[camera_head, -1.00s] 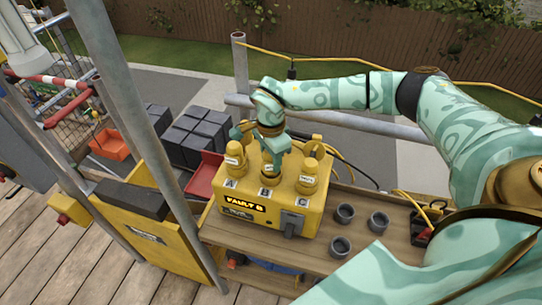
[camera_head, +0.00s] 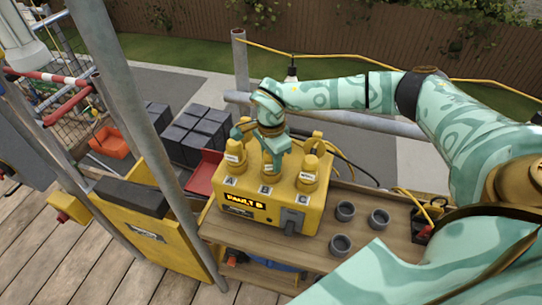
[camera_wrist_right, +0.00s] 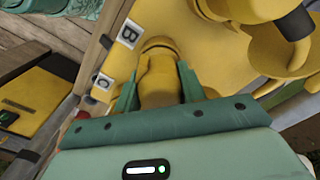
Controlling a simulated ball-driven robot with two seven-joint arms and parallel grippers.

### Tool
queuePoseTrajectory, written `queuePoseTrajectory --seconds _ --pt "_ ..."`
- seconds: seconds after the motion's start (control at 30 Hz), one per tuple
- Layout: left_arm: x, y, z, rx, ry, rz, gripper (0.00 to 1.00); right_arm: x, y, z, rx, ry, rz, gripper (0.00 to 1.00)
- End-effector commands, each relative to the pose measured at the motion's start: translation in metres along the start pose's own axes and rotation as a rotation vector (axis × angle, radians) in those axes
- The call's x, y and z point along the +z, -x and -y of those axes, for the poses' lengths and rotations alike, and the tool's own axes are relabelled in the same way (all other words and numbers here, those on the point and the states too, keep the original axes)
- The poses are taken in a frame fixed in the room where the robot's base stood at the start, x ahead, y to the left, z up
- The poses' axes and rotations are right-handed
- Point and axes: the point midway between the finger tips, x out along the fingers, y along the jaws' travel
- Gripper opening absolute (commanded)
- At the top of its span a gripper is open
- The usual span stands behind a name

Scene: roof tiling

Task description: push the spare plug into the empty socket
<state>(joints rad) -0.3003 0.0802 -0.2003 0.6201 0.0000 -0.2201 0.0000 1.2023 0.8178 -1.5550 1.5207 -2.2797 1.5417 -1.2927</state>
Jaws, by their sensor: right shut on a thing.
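A yellow power box (camera_head: 258,222) stands on the wooden bench, with positions marked A, B and C. Yellow plugs stand upright at A (camera_head: 235,160) and C (camera_head: 309,171). My right gripper (camera_head: 272,152) points down over position B, between them. It is shut on a yellow plug, which also shows between the fingers in the wrist view (camera_wrist_right: 160,80). The held plug is upright at B; its lower end and the socket are hidden, so I cannot tell how deep it sits. The box's display (camera_head: 244,201) shows a fault message for B. My left gripper is out of view.
Several small grey cups (camera_head: 379,218) stand on the bench right of the box. A grey lever (camera_head: 291,221) is on the box's front. A scaffold pole (camera_head: 150,140) stands left of the box, and a horizontal pole (camera_head: 350,118) runs behind it.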

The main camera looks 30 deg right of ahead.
Motion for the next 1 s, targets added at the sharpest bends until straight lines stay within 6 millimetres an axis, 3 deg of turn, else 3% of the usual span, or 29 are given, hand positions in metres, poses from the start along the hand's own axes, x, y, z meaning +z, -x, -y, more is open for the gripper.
queuePoseTrajectory --seconds 0.03,0.07,0.47,1.0 --pt "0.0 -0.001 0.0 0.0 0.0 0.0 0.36 0.0 -0.001 0.0 0.0 0.0 0.0 0.13" --pt "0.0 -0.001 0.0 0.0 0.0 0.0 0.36 0.0 -0.001 0.0 0.0 0.0 0.0 0.48" --pt "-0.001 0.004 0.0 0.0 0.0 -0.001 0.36 0.0 0.004 0.0 0.0 0.0 0.0 0.49" --pt "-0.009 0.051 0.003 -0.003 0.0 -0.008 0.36 0.0 0.057 0.0 -0.001 0.0 0.0 0.49"
